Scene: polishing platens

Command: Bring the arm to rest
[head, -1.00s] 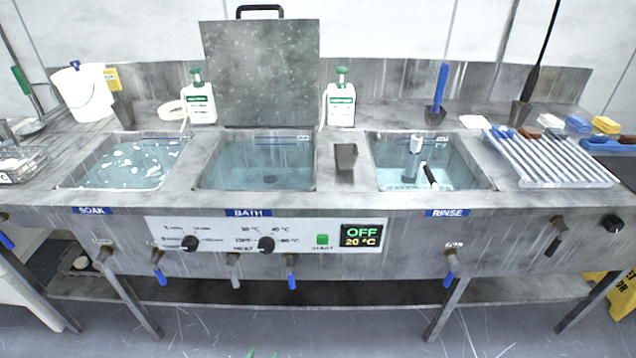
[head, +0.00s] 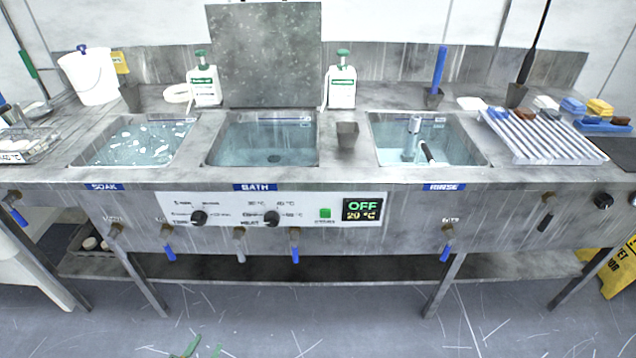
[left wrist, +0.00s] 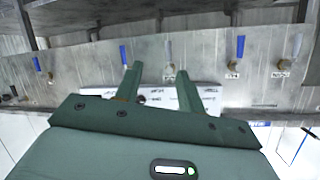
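My left gripper (head: 203,347) shows only as green fingertips at the bottom edge of the head view, low in front of the bench. In the left wrist view its two green fingers (left wrist: 160,69) stand apart with nothing between them, so it is open and empty. The bench front with its control panel (left wrist: 212,98) lies beyond the fingers and appears upside down. No contact with the bench shows. The rest of the left arm is out of the head view. My right gripper is in neither view.
A steel bench (head: 405,230) with soak (head: 135,145), bath (head: 262,145) and rinse (head: 425,145) basins spans the view. Taps with blue levers (head: 446,252) stick out in front. A yellow wet-floor sign (head: 617,272) stands at the right. The floor (head: 300,315) before the bench is clear.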

